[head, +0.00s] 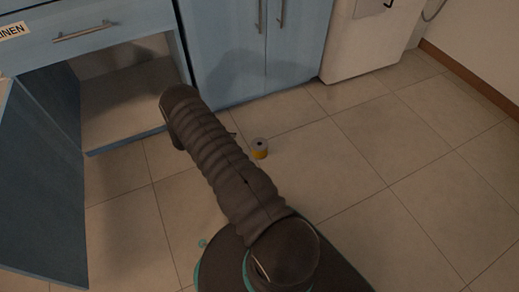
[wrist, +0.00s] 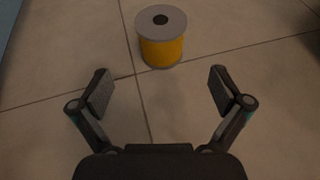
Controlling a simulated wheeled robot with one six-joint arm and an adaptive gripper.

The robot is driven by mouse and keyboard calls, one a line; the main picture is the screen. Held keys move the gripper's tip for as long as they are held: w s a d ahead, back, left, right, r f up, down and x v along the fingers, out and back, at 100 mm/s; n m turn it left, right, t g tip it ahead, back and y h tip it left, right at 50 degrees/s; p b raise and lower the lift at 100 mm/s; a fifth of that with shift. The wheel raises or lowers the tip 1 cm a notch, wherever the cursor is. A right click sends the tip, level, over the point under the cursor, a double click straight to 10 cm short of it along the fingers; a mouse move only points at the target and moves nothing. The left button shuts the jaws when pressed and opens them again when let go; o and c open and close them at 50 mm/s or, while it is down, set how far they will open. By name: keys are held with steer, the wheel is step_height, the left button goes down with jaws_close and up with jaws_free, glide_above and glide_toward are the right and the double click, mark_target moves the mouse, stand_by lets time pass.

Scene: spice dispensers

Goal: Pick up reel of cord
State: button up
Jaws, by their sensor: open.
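In the head view my gripper is mostly hidden behind my arm.
Blue cabinets (head: 232,60) stand at the back, with an open blue door (head: 40,190) and an open compartment (head: 125,95) at left. A white appliance (head: 365,40) stands at the back right. The floor (head: 400,150) to the right of the reel is clear.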

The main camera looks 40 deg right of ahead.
mark_target(260, 148)
steer(key=x, duration=1.1)
steer(key=shift+s+b, duration=0.2)
steer(key=shift+b, duration=0.1)
steer(key=c, duration=1.2)
steer(key=shift+r, duration=0.1)
